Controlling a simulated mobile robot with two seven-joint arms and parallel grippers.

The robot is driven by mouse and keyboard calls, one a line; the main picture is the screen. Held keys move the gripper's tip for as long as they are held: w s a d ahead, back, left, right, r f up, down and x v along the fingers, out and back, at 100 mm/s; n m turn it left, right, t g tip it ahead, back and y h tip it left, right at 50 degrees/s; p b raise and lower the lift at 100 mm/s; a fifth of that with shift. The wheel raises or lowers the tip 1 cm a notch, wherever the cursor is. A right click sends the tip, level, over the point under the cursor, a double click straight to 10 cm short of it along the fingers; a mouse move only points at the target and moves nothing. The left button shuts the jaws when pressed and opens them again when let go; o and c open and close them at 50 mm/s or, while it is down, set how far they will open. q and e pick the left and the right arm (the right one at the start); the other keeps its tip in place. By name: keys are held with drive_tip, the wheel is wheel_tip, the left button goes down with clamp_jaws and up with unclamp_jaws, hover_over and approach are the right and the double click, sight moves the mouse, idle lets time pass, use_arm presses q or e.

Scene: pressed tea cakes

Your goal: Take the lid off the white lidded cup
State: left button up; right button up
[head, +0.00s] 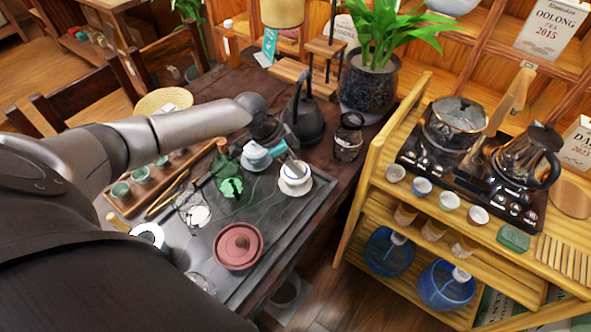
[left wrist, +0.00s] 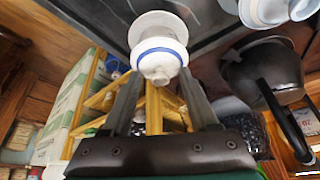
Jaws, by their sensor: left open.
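The white lidded cup (head: 296,184) stands upright on a white saucer at the right of the dark tea tray (head: 283,228). It has a blue band, and my gripper hides part of its top. In the left wrist view the cup (left wrist: 160,57) shows beyond and between the fingertips, lid side toward me. My left gripper (head: 291,163) is open and empty, close to the lid from the upper left. It also shows in the left wrist view (left wrist: 158,80). I cannot tell whether a finger touches the lid. My right gripper is not in view.
A pale blue cup (head: 255,158) stands just left of the lidded cup. A wooden cart (head: 372,185) stands right, across a gap. Bare tray lies below the lidded cup.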

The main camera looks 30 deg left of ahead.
use_arm(q)
clamp_jaws()
idle(0.3)
drive_tip(key=shift+s, duration=0.1)
